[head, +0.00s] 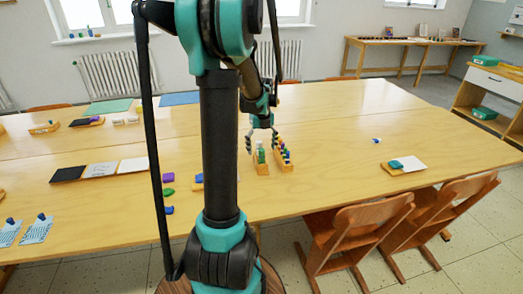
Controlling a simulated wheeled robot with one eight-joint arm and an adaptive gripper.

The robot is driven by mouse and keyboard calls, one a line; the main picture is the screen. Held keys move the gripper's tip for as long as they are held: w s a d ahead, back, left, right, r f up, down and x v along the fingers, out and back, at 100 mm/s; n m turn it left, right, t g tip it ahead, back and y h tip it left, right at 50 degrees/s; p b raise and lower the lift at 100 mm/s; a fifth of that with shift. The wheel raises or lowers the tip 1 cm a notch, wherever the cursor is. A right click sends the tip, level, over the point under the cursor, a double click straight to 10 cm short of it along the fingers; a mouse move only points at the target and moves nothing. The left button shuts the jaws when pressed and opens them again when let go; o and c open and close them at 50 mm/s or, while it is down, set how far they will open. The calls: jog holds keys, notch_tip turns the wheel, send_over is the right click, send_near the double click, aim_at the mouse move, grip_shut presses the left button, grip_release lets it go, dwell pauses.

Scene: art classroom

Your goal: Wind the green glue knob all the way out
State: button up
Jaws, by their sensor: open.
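My gripper (262,143) is open and points down over the middle of the long wooden table. Its fingers spread above and around the top of a small green object (261,156), which stands upright in a narrow wooden holder (262,169). This green object may be the glue with the knob; it is too small to tell the knob from the body. I cannot tell whether the fingers touch it.
A second wooden holder (286,165) with several small coloured items stands close on the right. Purple (168,177), green (168,192) and blue (169,210) pieces lie to the left. Chairs (358,232) stand at the front edge. The table's right part is mostly clear.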

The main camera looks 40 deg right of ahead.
dwell(0.3)
jog(key=n, duration=0.5)
jog(key=shift+n, duration=0.4)
jog(key=n, duration=0.5)
jog(key=shift+n, duration=0.4)
jog(key=shift+c, duration=0.3)
jog(key=c, duration=1.5)
